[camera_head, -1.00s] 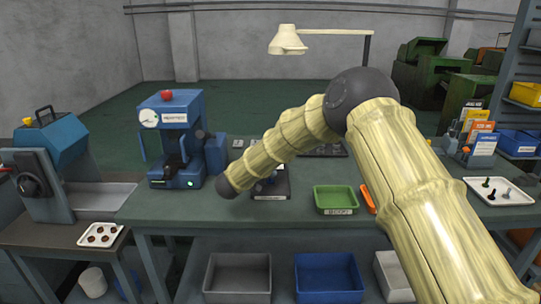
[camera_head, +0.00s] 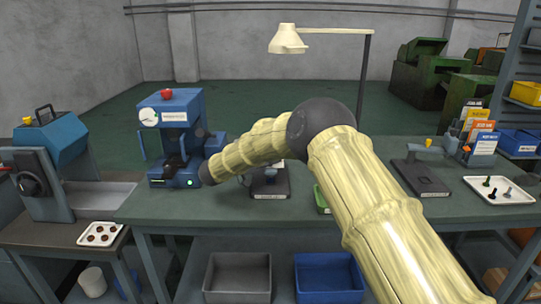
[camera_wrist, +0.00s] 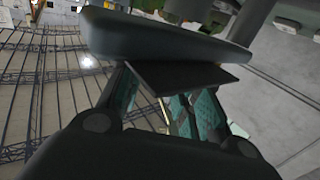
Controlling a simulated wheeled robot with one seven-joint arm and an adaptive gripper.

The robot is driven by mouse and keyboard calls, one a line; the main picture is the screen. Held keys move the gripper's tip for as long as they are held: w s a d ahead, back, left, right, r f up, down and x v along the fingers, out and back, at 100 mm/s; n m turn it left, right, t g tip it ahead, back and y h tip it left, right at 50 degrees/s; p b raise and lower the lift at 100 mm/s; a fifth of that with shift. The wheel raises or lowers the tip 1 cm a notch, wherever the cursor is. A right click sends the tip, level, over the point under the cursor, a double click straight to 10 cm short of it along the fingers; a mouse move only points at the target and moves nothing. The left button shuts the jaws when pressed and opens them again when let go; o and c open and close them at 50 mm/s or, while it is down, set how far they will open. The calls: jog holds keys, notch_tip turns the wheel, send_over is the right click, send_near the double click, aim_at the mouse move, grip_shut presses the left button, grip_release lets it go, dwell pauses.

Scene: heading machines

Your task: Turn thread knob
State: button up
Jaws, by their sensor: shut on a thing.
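The blue machine (camera_head: 188,118) with a red top button, a dial and a green light stands on the bench at left. Dark round parts show at its right side (camera_head: 201,134), but I cannot tell which is the thread knob. The dark end joint of my arm is just right of the machine's base, and my gripper is hidden in the head view. In the wrist view my gripper (camera_wrist: 172,110) is shut around a dark part (camera_wrist: 180,76), which is too unclear to name. A thick dark bar (camera_wrist: 165,38) lies across the view just beyond it.
A small black stand (camera_head: 270,182) is partly behind my arm. A green tray (camera_head: 321,200) is mostly covered. A dark fixture (camera_head: 421,180), a white parts tray (camera_head: 500,190) and card boxes (camera_head: 480,135) stand at right. A lamp (camera_head: 287,40) hangs above.

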jog(key=o, duration=1)
jog(key=v, duration=1.1)
jog(key=shift+s+a, duration=0.25)
jog(key=shift+a, duration=0.1)
